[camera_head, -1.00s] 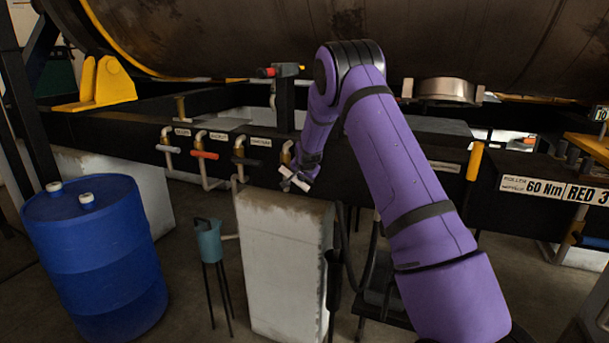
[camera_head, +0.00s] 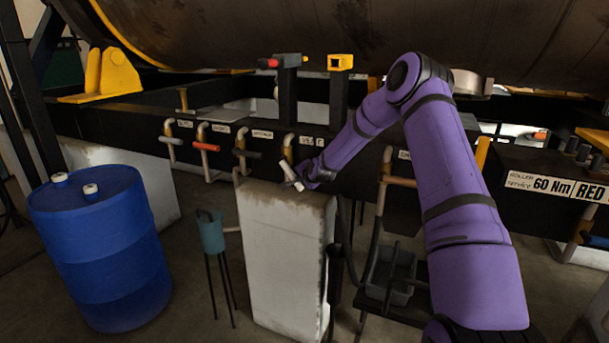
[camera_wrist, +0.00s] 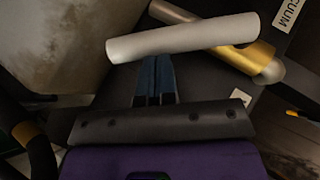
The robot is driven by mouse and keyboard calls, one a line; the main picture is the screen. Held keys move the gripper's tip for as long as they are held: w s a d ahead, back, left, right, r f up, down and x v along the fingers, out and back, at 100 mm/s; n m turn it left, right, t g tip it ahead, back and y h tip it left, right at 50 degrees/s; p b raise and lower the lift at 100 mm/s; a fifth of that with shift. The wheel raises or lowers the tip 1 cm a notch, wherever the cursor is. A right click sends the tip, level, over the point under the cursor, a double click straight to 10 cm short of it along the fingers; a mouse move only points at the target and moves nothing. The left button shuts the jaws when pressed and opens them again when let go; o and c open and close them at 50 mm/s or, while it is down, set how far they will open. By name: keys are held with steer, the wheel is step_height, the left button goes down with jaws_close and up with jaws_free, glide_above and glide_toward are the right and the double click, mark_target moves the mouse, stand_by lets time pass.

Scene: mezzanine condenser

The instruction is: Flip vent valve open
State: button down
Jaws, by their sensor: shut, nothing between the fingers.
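The vent valve (camera_head: 287,152) is a brass valve at the right end of a row on the black beam, beside a label that seems to read VENT. Its pale grey-white handle (camera_head: 290,176) slants down to the right, over the top of a white block. In the wrist view the handle (camera_wrist: 185,38) crosses the upper middle, attached to the brass body (camera_wrist: 252,58). My gripper (camera_head: 301,184) is at the handle's lower end. In the wrist view its blue fingers (camera_wrist: 155,62) are together and empty, tips against or just behind the handle; contact cannot be told.
Similar valves with grey, red (camera_head: 206,146) and dark handles stand to the left. The white block (camera_head: 283,255) stands below my gripper. A blue drum (camera_head: 101,250) and a teal cup on a stand (camera_head: 211,232) are left. A grey bin (camera_head: 391,275) is right of the block.

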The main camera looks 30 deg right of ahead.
steer(key=shift+w+a+f+m+t+y, duration=0.2)
steer(key=shift+w+f+m+t, duration=0.1)
steer(key=shift+f+t, duration=0.25)
steer(key=shift+w+a+f+m+t+y, duration=0.2)
steer(key=shift+f+m+t, duration=0.1)
steer(key=shift+f+t, duration=0.25)
steer(key=shift+w+a+f+m+t+y, duration=0.2)
steer(key=shift+w+a+f+m+t, duration=0.2)
steer(key=shift+t, duration=0.2)
steer(key=shift+w+a+f+m+t+y, duration=0.2)
steer(key=shift+w+f+m+t, duration=0.1)
steer(key=shift+w+f+t, duration=0.25)
steer(key=shift+w+a+t, duration=0.3)
steer(key=shift+t, duration=0.05)
steer(key=shift+w+a+f, duration=0.2)
steer(key=shift+w+a, duration=0.15)
steer(key=shift+a, duration=0.05)
